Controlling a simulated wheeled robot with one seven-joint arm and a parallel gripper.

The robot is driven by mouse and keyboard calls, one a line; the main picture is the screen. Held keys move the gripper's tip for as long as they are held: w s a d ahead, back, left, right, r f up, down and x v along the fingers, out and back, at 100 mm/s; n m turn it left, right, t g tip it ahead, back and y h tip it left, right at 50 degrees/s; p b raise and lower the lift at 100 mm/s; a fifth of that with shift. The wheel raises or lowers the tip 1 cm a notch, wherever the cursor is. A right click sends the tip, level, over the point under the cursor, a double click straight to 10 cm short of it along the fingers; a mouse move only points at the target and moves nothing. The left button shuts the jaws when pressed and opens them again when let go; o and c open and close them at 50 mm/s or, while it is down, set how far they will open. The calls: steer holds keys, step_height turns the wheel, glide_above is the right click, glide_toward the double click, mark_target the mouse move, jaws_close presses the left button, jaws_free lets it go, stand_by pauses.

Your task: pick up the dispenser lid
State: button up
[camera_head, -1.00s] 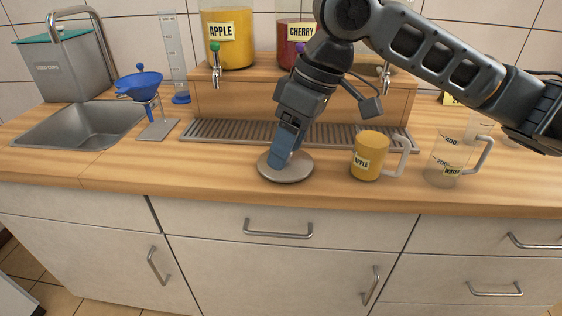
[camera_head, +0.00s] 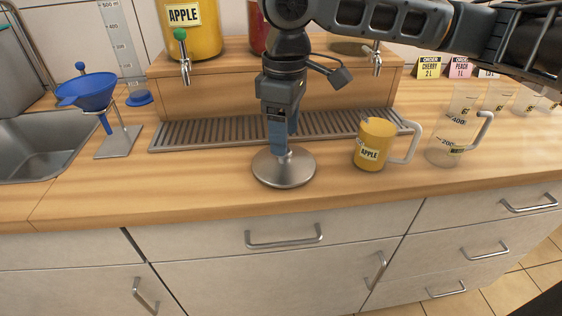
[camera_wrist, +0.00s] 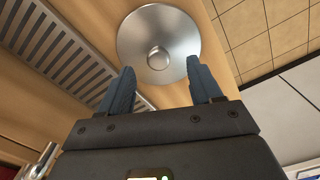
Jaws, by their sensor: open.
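The dispenser lid (camera_head: 284,172) is a round grey metal disc with a small knob, lying flat on the wooden counter near its front edge. In the wrist view the lid (camera_wrist: 158,30) shows whole, with its round knob (camera_wrist: 158,57) at the centre. My gripper (camera_head: 281,150) points down just above the lid. In the wrist view my gripper's two blue fingers (camera_wrist: 163,86) are apart and empty, with the knob ahead of the gap between them. The head view does not show clearly whether the fingers touch the lid.
A drip grate (camera_head: 225,128) runs behind the lid. A yellow apple jug (camera_head: 374,146) and a clear measuring jug (camera_head: 443,148) stand to the right. A blue funnel (camera_head: 88,92) on a stand and a sink (camera_head: 40,150) are to the left. The counter left of the lid is clear.

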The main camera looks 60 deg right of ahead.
mark_target(284, 159)
steer(key=shift+w+d+f, duration=0.1)
steer(key=shift+f, duration=2.15)
steer(key=c, duration=1.1)
steer(key=shift+c, duration=0.2)
steer(key=shift+r, duration=0.15)
